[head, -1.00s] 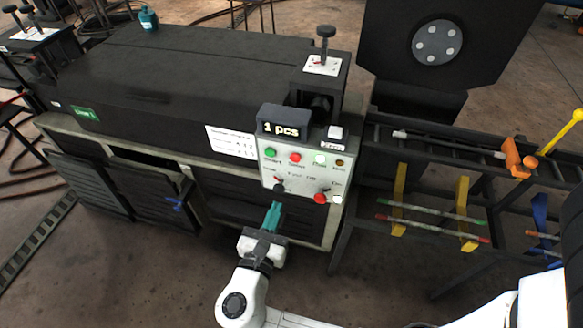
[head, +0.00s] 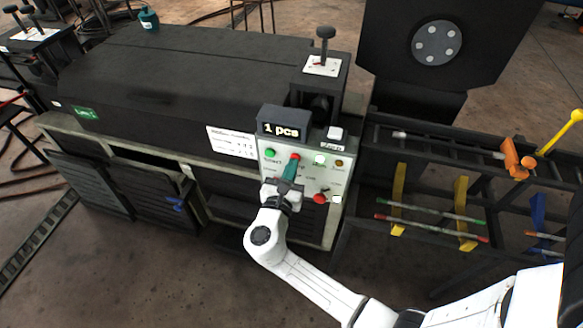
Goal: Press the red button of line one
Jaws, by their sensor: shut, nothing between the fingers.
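The red button (head: 295,157) is in the top row of the pale control panel (head: 327,180), on the front of the dark machine. A green button (head: 270,153) is to its left and a white one (head: 320,159) to its right. My gripper (head: 290,168) is shut and empty, with teal fingers pointing up at the panel. Its tips are at the lower edge of the red button in the picture; I cannot tell whether they touch it. The fingers and wrist hide part of the panel's lower left. The display above reads "1 pcs".
A larger red knob (head: 320,198) is at the panel's lower right. A small green sign (head: 86,113) is on the machine's left. A dark rack with coloured bars (head: 430,219) stands to the right. The floor in front is clear.

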